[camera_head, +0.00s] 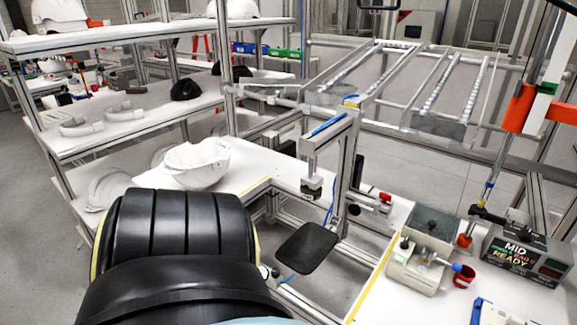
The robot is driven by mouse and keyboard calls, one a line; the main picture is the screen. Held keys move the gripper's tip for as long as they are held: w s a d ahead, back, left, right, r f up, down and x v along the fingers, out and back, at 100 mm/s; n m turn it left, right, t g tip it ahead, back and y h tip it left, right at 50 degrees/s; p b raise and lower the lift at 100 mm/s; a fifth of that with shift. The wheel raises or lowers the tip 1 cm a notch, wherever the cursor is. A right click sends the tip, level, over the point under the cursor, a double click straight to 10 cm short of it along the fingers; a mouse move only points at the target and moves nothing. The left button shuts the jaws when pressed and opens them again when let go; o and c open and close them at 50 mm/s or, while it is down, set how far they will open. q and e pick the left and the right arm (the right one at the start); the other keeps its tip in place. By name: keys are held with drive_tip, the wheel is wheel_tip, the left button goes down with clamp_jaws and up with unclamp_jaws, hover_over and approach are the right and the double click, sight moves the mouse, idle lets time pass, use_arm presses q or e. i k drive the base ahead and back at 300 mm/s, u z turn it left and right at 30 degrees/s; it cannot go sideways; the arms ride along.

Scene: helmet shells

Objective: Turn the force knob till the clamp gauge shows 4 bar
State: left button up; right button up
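A clamp stand with a grey upright (349,165) and a blue-topped arm stands at the middle. A dark clamp head (312,186) hangs from its arm above a black pad (307,248). A small red part (385,197) sits on a dark fitting beside the upright; I cannot tell whether it is the force knob. I cannot make out a gauge face or any bar reading. A large black ribbed part of my arm (180,240) fills the lower left and hides part of the bench. Neither gripper shows.
A white helmet shell (197,163) lies on the bench left of the clamp. A grey fixture (432,238), a red cup (464,276) and a box reading "MID" and "READY" (528,256) stand at right. Shelves (130,125) at left hold helmet parts.

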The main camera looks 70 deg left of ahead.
sight(275, 272)
drive_tip(key=u, duration=0.35)
drive_tip(key=i, duration=0.1)
drive_tip(key=u, duration=2.25)
